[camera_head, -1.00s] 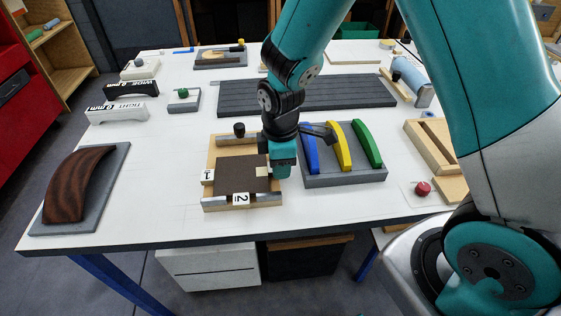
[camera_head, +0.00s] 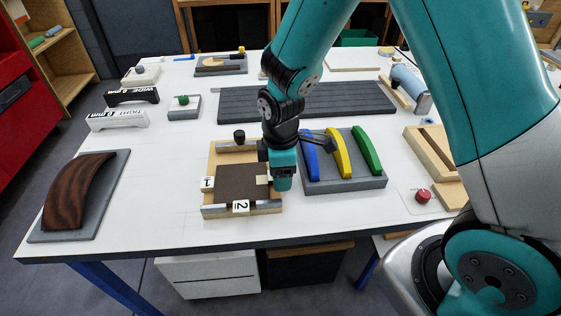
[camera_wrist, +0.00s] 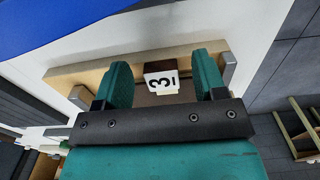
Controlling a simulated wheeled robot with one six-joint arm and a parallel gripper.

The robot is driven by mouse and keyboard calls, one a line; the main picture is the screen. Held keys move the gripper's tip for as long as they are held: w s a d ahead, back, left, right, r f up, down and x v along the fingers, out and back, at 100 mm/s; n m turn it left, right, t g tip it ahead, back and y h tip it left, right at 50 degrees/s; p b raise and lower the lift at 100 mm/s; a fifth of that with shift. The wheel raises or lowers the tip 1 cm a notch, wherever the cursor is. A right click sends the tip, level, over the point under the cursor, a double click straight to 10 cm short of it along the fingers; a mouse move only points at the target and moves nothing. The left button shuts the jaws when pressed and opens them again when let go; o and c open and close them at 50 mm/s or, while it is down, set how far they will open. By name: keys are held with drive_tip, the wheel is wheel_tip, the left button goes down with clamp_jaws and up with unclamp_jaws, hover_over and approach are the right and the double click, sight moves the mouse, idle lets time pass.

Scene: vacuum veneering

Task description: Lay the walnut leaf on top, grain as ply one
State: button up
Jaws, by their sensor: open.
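A flat brown sheet (camera_head: 238,184) lies in a pale wooden frame (camera_head: 222,157) at the table's front middle; I cannot tell whether it is the walnut leaf or another ply. White tags 1 (camera_head: 207,183) and 2 (camera_head: 241,207) sit at the left and front. My gripper (camera_head: 283,186) is low over the frame's right side, open and empty. In the wrist view, its green fingers (camera_wrist: 162,84) stand on either side of a white tag 3 (camera_wrist: 162,82) with brown surface behind it. A dark striped curved piece (camera_head: 75,190) rests on a grey slab (camera_head: 112,178) at the left.
Blue, yellow (camera_head: 340,154) and green (camera_head: 367,150) curved strips stand on a grey block (camera_head: 345,183) close right of my gripper. A ribbed dark mat (camera_head: 225,105) lies behind. A red knob (camera_head: 423,195) is at the right. White table is clear between slab and frame.

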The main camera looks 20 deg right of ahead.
wheel_tip(320, 180, up, 17)
drive_tip(key=shift+r+b, duration=0.2)
drive_tip(key=shift+b, duration=0.25)
drive_tip(key=shift+s, duration=0.1)
drive_tip(key=s+a+r+m+y, duration=0.1)
drive_tip(key=s+a+m+y, duration=0.1)
drive_tip(key=s, duration=0.7)
drive_tip(key=s+a+r+m+y, duration=0.1)
drive_tip(key=s+a+m+y, duration=0.1)
drive_tip(key=s+m, duration=0.3)
drive_tip(key=s, duration=0.4)
drive_tip(key=shift+s+a+r, duration=0.15)
drive_tip(key=shift+a+r, duration=0.2)
drive_tip(key=shift+a, duration=0.05)
